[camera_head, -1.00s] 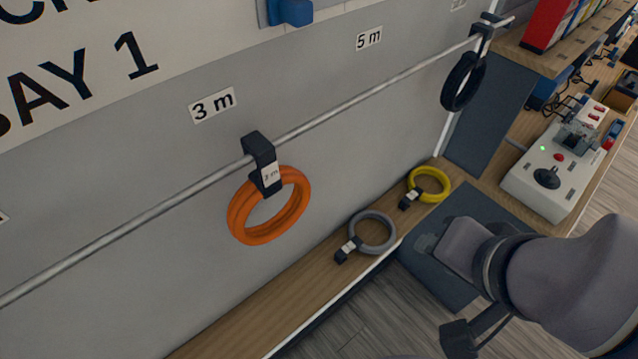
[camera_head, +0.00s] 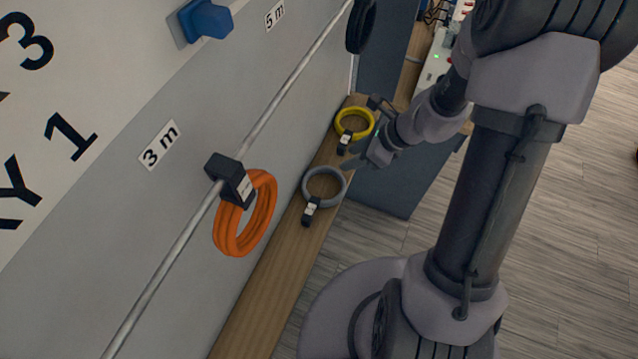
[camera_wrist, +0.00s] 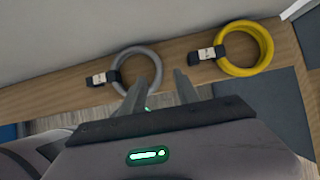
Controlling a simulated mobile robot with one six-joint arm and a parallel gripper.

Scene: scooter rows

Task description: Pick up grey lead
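The grey lead (camera_head: 324,187) is a coiled ring with a black tag clip (camera_head: 311,211), lying on the narrow wooden ledge below the wall. It also shows in the wrist view (camera_wrist: 152,60), with its clip at the left. My gripper (camera_head: 352,163) is just right of the ring and near it in the head view. The left finger overlaps the lower part of the ring in the picture. I cannot tell whether it touches.
A yellow lead (camera_head: 369,122) lies farther along the ledge, close to my gripper; it shows at the right in the wrist view (camera_wrist: 262,68). An orange lead (camera_head: 228,232) hangs on a hook from the rail (camera_head: 170,262). A black lead (camera_head: 361,27) hangs farther along. Floor (camera_head: 560,220) is open at right.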

